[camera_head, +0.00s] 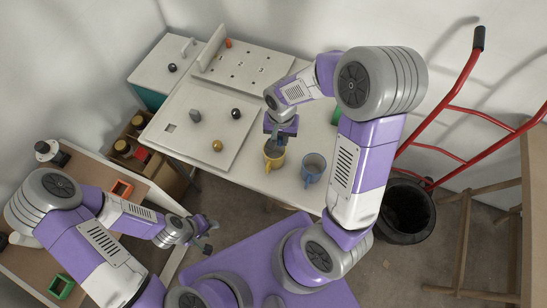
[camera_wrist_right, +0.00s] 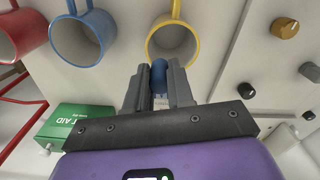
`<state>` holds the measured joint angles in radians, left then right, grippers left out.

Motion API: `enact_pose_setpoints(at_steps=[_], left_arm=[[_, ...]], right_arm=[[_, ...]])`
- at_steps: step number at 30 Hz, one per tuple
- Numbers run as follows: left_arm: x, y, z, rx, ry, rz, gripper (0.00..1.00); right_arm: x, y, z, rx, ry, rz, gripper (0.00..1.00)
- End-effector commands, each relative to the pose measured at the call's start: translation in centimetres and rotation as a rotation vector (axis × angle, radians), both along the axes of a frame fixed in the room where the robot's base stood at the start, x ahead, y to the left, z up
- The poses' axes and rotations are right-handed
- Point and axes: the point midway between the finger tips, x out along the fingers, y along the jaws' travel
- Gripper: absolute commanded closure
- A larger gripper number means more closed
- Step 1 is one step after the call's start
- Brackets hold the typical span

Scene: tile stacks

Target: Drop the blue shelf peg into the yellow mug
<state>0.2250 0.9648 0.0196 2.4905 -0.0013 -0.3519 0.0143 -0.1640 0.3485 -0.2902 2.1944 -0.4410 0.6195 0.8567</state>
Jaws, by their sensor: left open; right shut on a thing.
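The yellow mug (camera_head: 273,162) stands upright near the table's front edge; the right wrist view shows its open mouth and rim (camera_wrist_right: 149,42). My right gripper (camera_wrist_right: 158,82) is shut on the blue shelf peg (camera_wrist_right: 159,75), with the peg's end close to the mug's near rim in that view. In the head view my right gripper (camera_head: 277,143) is over the mug's back side, and the peg cannot be made out there. I cannot tell the height between peg and rim. My left gripper (camera_head: 203,234) is open and empty, low at the left, away from the mug.
A blue mug (camera_head: 313,167) stands right of the yellow one; a red mug (camera_wrist_right: 20,35) shows beyond it in the wrist view. A green first-aid box (camera_wrist_right: 76,121) is nearby. A white panel (camera_head: 190,140) with several knobs lies left of the mugs. A black bin (camera_head: 405,212) stands right.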

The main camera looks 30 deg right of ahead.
Motion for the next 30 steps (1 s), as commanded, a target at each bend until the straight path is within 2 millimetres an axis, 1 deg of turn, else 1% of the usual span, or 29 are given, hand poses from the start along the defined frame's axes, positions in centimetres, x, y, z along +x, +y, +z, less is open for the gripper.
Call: enact_pose_setpoints(at_steps=[3, 4, 9, 10, 17, 20, 23, 27, 30], left_arm=[[0.0, 0.0, 0.1, 0.000, 0.000, 0.000, 0.57], [0.0, 0.0, 0.1, 0.000, 0.000, 0.000, 0.57], [0.0, 0.0, 0.1, 0.000, 0.000, 0.000, 0.57], [0.0, 0.0, 0.1, 0.000, 0.000, 0.000, 0.57], [0.0, 0.0, 0.1, 0.000, 0.000, 0.000, 0.57], [0.0, 0.0, 0.3, 0.000, 0.000, 0.000, 0.57], [0.0, 0.0, 0.7, 0.000, 0.000, 0.000, 0.57], [0.0, 0.0, 1.4, 0.000, 0.000, 0.000, 0.57], [0.0, 0.0, 1.8, 0.000, 0.000, 0.000, 0.57]], right_arm=[[0.0, 0.0, 0.1, 0.000, 0.000, 0.000, 1.00], [0.0, 0.0, 0.1, 0.000, 0.000, 0.000, 0.76], [0.0, 0.0, 0.1, 0.000, 0.000, 0.000, 0.50], [0.0, 0.0, 0.1, 0.000, 0.000, 0.000, 0.48], [0.0, 0.0, 0.1, 0.000, 0.000, 0.000, 0.48], [0.0, 0.0, 0.6, 0.000, -0.001, 0.000, 0.48], [0.1, 0.0, 2.0, 0.001, -0.004, 0.000, 0.48], [0.1, 0.0, 4.5, 0.001, -0.006, 0.000, 0.48], [0.1, 0.0, 6.1, 0.001, -0.004, 0.001, 0.48]])
